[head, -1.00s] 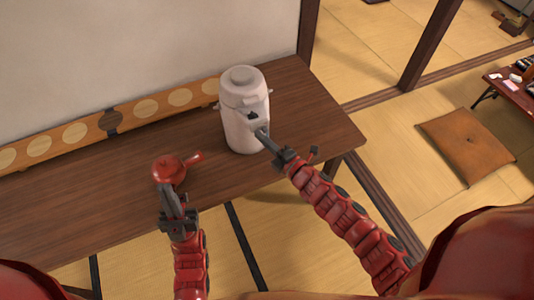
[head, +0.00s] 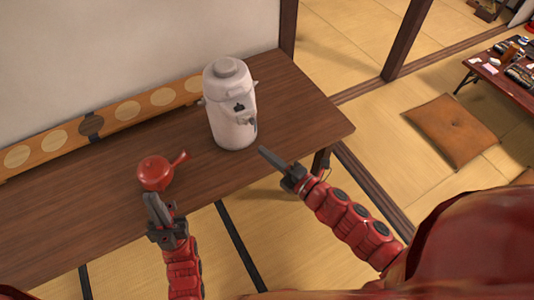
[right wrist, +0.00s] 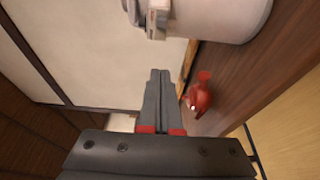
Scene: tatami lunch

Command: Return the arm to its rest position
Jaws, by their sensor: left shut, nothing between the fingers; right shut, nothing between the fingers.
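My right gripper (head: 273,159) is shut and empty, off the table's front edge to the right of the white dispenser pot and apart from it. Its closed fingers also show in the right wrist view (right wrist: 158,100). My left gripper (head: 153,205) is shut and empty, just in front of the red teapot (head: 155,173). The teapot stands upright on the table with its handle pointing right; it also shows in the right wrist view (right wrist: 199,98). I cannot tell whether the left fingertips touch it.
The white dispenser pot (head: 230,105) stands upright on the wooden table (head: 290,105). A long wooden board with round discs (head: 125,111) lies along the wall. A brown cushion (head: 452,128) and a low table with small items (head: 482,70) are on the tatami at right.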

